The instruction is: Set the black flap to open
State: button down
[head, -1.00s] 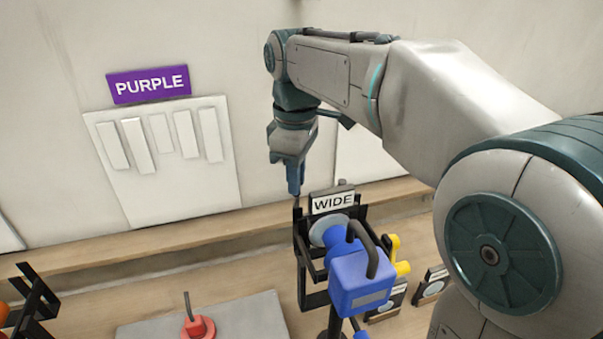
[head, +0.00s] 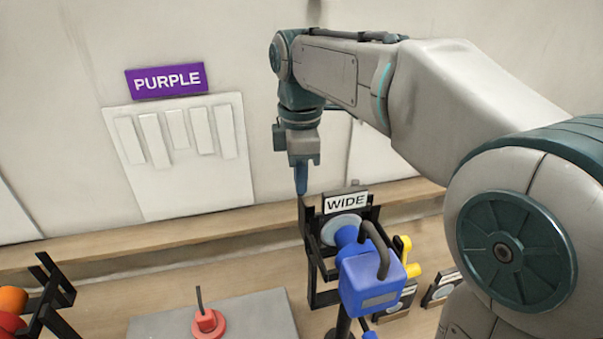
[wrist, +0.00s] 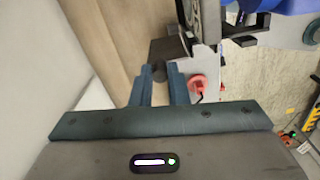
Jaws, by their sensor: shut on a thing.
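The black flap (head: 303,214) appears as a narrow dark upright piece at the left side of the black frame around the blue device (head: 372,284), by the plate marked WIDE (head: 345,202). My gripper (head: 301,190) points down at its upper end. In the wrist view my gripper's two fingers (wrist: 160,88) close around the end of a dark part (wrist: 168,50), which looks like the flap. The fingers and the frame hide much of the flap, and its exact angle is hard to tell.
A purple sign (head: 166,80) and a panel of white slats (head: 178,155) are on the wall to the left. A red knob with a lever (head: 208,321) sits on a grey plate (head: 265,315). A yellow handle (head: 410,262) is close right of the blue device.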

jog(key=c, duration=1.4)
grip_release()
notch_tip(320, 180, up, 14)
jog(key=shift+f, duration=0.1)
